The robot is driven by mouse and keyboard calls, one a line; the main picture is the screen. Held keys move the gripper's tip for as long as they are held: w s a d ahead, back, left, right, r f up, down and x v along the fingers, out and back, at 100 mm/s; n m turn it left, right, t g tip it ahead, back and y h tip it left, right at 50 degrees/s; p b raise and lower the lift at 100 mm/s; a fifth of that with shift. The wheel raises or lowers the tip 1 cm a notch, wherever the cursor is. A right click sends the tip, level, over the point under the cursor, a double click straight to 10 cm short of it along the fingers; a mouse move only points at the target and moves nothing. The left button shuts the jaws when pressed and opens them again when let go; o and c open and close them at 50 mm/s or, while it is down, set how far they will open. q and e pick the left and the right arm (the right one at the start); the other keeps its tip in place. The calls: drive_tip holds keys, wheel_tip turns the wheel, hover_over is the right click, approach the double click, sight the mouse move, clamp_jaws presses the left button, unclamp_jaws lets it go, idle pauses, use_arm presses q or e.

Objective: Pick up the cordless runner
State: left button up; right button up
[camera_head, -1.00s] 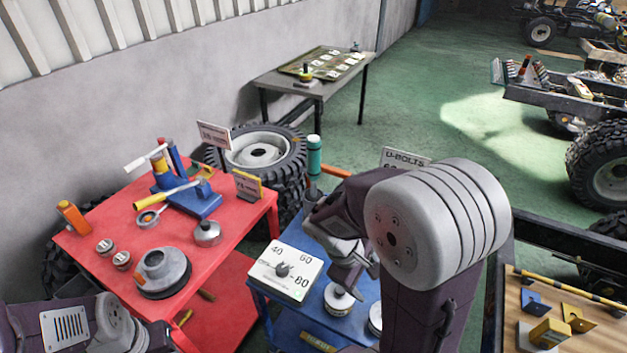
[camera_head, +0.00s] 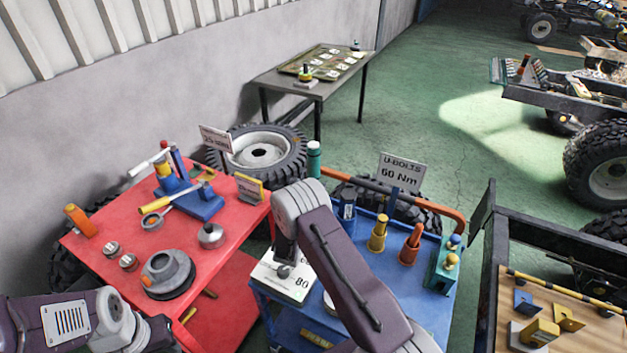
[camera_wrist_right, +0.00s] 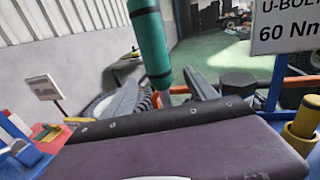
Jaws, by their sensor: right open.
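An upright teal cylinder with black bands, which looks like the cordless runner, stands at the back left of the blue cart in the head view (camera_head: 314,156). It rises large in the right wrist view (camera_wrist_right: 150,42), and its lower part passes down between my fingers as seen there. My right gripper (camera_wrist_right: 165,95) is open, with its grey fingers on either side of the cylinder's line; I cannot tell how far beyond them it stands. In the head view my right wrist hides the gripper and the cylinder's base. My left arm is at the lower left, its gripper out of frame.
The U-bolts sign (camera_head: 400,172) and orange rail (camera_head: 440,207) stand at the cart's back. A yellow post (camera_head: 378,233), an orange-red tool (camera_head: 411,243) and a teal block (camera_head: 444,268) are to the right. The red table (camera_head: 115,214) is crowded.

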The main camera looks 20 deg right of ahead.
sight(314, 175)
drive_tip(key=p+x, duration=0.1)
drive_tip(key=x, duration=0.5)
drive_tip(key=shift+a+p, duration=0.15)
drive_tip(key=shift+p, duration=0.15)
drive_tip(key=shift+w+d+f, duration=0.1)
drive_tip(key=shift+w+d, duration=0.25)
drive_tip(key=shift+w, duration=0.1)
drive_tip(key=shift+s+a, duration=0.1)
clamp_jaws()
drive_tip(key=shift+r, duration=0.2)
